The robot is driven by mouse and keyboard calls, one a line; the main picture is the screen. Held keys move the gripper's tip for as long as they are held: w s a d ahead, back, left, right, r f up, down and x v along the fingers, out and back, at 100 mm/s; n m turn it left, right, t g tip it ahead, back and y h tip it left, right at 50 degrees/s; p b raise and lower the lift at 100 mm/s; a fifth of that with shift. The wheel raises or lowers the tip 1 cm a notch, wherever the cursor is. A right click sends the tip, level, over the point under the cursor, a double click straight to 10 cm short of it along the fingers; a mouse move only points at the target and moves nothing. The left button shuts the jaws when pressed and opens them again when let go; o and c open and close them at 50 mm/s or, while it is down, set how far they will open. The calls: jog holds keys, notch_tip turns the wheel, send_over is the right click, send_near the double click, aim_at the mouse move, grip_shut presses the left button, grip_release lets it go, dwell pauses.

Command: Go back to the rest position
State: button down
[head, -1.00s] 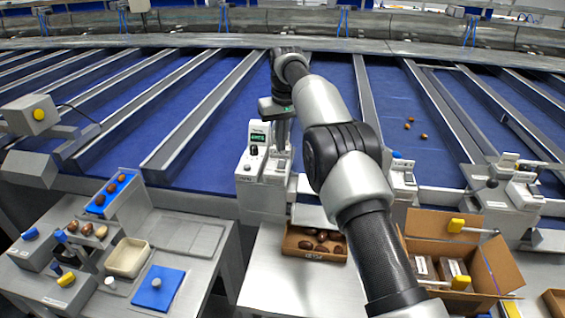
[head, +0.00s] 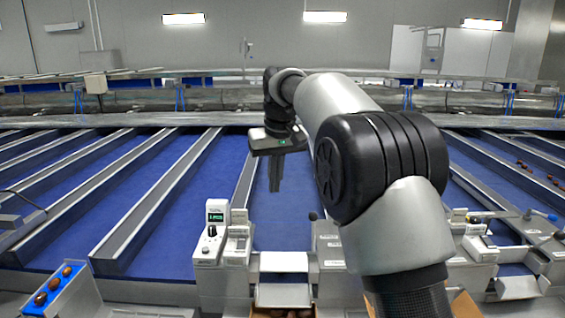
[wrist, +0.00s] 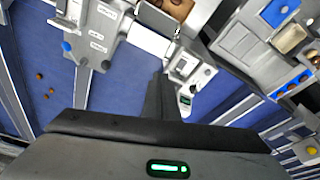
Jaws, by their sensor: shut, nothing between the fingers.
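My gripper (head: 275,188) hangs from my raised arm with its fingers pointing down, shut and empty. In the head view it is above the blue sorting lanes (head: 180,215), behind the row of grey machines. In the wrist view the closed fingers (wrist: 160,98) stick out over the blue lane, near the unit with the green display. My arm covers the right middle of the head view and hides part of the lanes and machines behind it.
A grey unit with a green display (head: 209,232) stands front left of my gripper. A blue tray of dates (head: 52,290) is at lower left. Metal dividers (head: 160,195) separate the lanes. A few dates (wrist: 44,86) lie on a lane. Open air surrounds my gripper.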

jog(key=s+d+r+m+t, duration=0.1)
jog(key=s+d+r, duration=0.25)
jog(key=s, duration=0.25)
jog(key=s+d+r, duration=0.2)
jog(key=s+d, duration=0.3)
jog(key=s+d+f+m, duration=0.1)
jog(key=s+d+f, duration=0.1)
jog(key=s, duration=0.6)
jog(key=s+d+f+m+t, duration=0.1)
jog(key=s+d+f, duration=0.2)
jog(key=s, duration=0.6)
jog(key=s+d+f+m+h, duration=0.1)
jog(key=s+d+f, duration=0.2)
jog(key=s, duration=0.5)
jog(key=shift+s+d+f+t, duration=0.25)
jog(key=shift+f+t, duration=0.15)
jog(key=shift+f, duration=0.1)
